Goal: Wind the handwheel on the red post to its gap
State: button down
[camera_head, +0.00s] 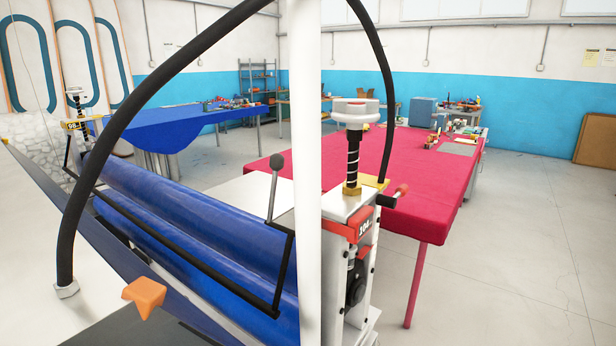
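The post with the red tag (362,226) stands right of centre, at the near end of the blue rollers (190,215). The tag shows a number that looks like 104. On top of this post is a pale handwheel (355,112) on an upright threaded screw (352,158), which passes into a brass nut (351,188). A second post at the far left has a yellow tag (75,125) and its own small handwheel (76,92). My gripper is not in view, and nothing is seen touching either handwheel.
An orange knob (143,295) is low at left. A red-covered table (400,170) stands behind the post; a blue-draped table (180,122) is farther back. Floor at right is clear.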

aim_at(354, 113)
jog(key=u, duration=1.25)
jog(key=l+z, duration=0.3)
jog(key=l, duration=0.15)
jog(key=l+z, duration=0.3)
jog(key=l, duration=0.2)
jog(key=i+l+z, duration=0.1)
jog(key=l+z, duration=0.2)
jog(key=i+l+z, duration=0.15)
jog(key=l+z, duration=0.15)
jog(key=l, duration=0.25)
